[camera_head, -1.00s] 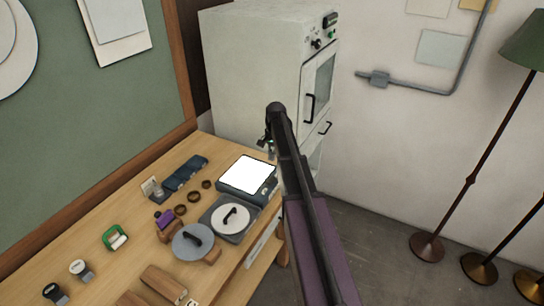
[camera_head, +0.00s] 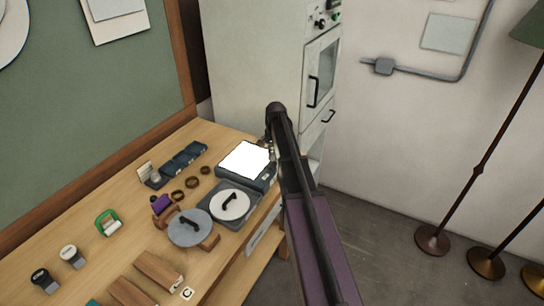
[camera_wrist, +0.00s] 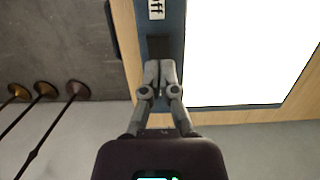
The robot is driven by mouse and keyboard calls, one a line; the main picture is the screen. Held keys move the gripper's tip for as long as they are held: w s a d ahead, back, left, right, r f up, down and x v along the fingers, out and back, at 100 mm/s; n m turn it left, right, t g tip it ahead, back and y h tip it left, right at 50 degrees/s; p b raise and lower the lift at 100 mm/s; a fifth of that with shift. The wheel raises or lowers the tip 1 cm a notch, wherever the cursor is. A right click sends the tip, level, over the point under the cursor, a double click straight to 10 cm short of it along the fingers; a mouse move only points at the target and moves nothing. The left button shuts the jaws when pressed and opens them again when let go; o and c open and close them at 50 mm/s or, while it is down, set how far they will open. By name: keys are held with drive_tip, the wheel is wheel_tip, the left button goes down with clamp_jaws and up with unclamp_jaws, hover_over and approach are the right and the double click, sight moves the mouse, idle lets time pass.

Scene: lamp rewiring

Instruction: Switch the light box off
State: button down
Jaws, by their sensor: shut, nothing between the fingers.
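The light box (camera_head: 262,181) stands at the far right end of the bench, its white panel (camera_head: 245,160) glowing bright. In the wrist view the lit panel (camera_wrist: 245,50) fills the right side. Beside it runs the box's dark blue edge strip (camera_wrist: 172,18) with a label reading "Off" (camera_wrist: 156,10) and a dark switch (camera_wrist: 158,46). My gripper (camera_wrist: 161,64) is shut and empty, its fingertips over the strip right at the switch. I cannot tell whether they touch it. In the head view my arm hides the gripper's tips.
A turntable-like device (camera_head: 231,206) stands beside the light box, with a round grey lid (camera_head: 190,228) nearer. A tall pale cabinet (camera_head: 255,65) rises behind the bench. Floor lamps (camera_head: 480,165) stand at the right. The floor between is clear.

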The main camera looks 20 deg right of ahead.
sight(271, 166)
drive_tip(key=shift+s+a+f+b, duration=0.1)
drive_tip(key=shift+a+f+b, duration=0.05)
drive_tip(key=shift+f+b, duration=0.9)
drive_tip(key=shift+f, duration=0.15)
drive_tip(key=shift+s+a+f+h, duration=0.2)
drive_tip(key=shift+s+f+h, duration=0.05)
drive_tip(key=shift+f+h, duration=0.05)
drive_tip(key=shift+r+t, duration=0.1)
drive_tip(key=shift+t, duration=0.2)
drive_tip(key=shift+w, duration=0.1)
drive_tip(key=shift+w+d, duration=0.15)
drive_tip(key=shift+d, duration=0.1)
drive_tip(key=shift+w+d, duration=0.4)
drive_tip(key=shift+d, duration=0.05)
drive_tip(key=shift+r, duration=0.2)
